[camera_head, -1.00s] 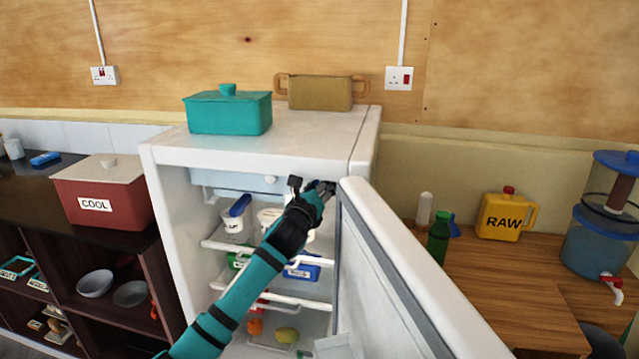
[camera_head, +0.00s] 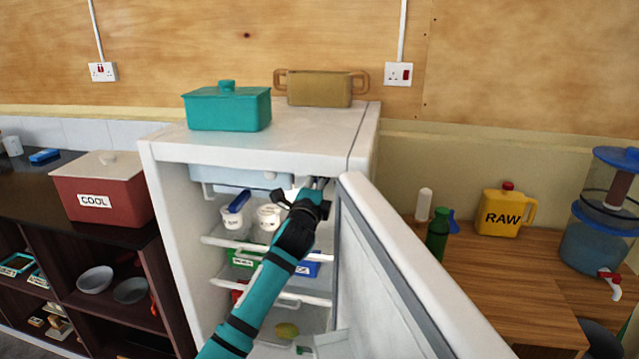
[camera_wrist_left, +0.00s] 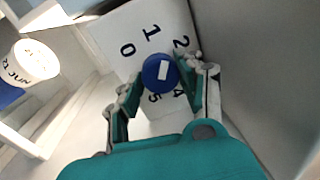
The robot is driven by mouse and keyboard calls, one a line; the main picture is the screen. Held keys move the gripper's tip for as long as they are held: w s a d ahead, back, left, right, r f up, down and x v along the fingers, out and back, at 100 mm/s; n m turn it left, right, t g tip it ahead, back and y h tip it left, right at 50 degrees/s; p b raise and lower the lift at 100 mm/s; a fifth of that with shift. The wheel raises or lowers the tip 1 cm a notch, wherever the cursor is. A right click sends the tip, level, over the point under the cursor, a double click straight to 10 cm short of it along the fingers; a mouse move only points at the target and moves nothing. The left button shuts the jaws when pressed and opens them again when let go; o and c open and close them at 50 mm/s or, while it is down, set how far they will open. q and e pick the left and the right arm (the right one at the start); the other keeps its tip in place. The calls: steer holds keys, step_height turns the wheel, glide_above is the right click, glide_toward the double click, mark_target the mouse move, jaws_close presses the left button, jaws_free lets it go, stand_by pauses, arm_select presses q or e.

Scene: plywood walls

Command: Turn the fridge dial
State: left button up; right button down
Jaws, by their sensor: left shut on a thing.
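The open white fridge (camera_head: 250,148) stands in the middle of the head view. Its blue round dial (camera_wrist_left: 153,78) shows in the left wrist view, with a pale mark on its face. The dial sits on a white panel (camera_wrist_left: 118,28) printed with numbers; 0, 1, 2, 4 and 5 can be read. My left gripper (camera_wrist_left: 162,82) is shut on the dial, one finger on each side. In the head view my left gripper (camera_head: 318,186) is inside the fridge at the upper right, and hides the dial. My right gripper is not in view.
The fridge door (camera_head: 385,270) is open, close to the right of my left arm. White tubs (camera_head: 268,218) stand on the upper shelf, left of the gripper. A teal box (camera_head: 228,110) and a brown pot (camera_head: 320,90) are on top of the fridge.

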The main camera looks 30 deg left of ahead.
arm_select(q)
steer(key=n, duration=0.7)
steer(key=n+g+y+p, duration=0.1)
steer(key=n, duration=0.6)
steer(key=shift+d, duration=0.15)
steer(key=shift+n, duration=0.5)
steer(key=o, duration=1.2)
steer(key=shift+c, duration=0.2)
steer(key=v, duration=1.2)
